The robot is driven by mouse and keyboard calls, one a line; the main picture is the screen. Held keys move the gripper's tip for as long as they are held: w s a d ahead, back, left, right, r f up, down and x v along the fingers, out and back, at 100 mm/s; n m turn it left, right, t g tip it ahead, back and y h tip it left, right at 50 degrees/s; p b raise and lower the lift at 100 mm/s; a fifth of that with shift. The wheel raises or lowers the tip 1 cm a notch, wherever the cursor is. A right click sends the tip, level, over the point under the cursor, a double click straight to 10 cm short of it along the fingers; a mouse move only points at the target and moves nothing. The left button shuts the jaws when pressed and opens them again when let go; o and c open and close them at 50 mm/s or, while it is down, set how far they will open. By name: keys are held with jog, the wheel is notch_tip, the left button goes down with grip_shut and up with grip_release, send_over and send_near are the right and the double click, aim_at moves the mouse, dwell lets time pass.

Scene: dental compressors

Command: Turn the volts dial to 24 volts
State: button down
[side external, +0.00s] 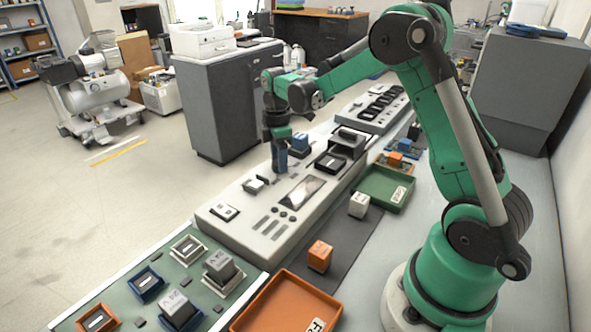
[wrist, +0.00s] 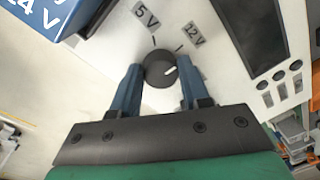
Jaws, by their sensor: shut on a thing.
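The volts dial (wrist: 158,68) is a round black knob with a short white pointer mark, on a pale panel. The pointer faces right in the wrist view, below the tick of the label that seems to read 12 V (wrist: 194,34). The 5 V label (wrist: 147,18) is above the dial. I see no 24 V mark on the panel around the dial; a finger may hide it. My gripper (wrist: 160,84) has one blue finger on each side of the dial and is shut on it. In the side view my gripper (side external: 277,172) points down at the panel and hides the dial.
A blue block marked 24 V (wrist: 42,14) stands close by at the upper left of the wrist view. A dark screen (wrist: 250,32) and round buttons (wrist: 279,75) lie to the right.

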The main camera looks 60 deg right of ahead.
jog(key=m, duration=1)
jog(key=shift+m+t, duration=0.3)
dwell(0.5)
jog(key=shift+c, duration=2.1)
grip_release()
jog(key=shift+r, duration=0.1)
jog(key=shift+d+r, duration=0.1)
jog(key=shift+r, duration=2.65)
jog(key=shift+s, duration=0.1)
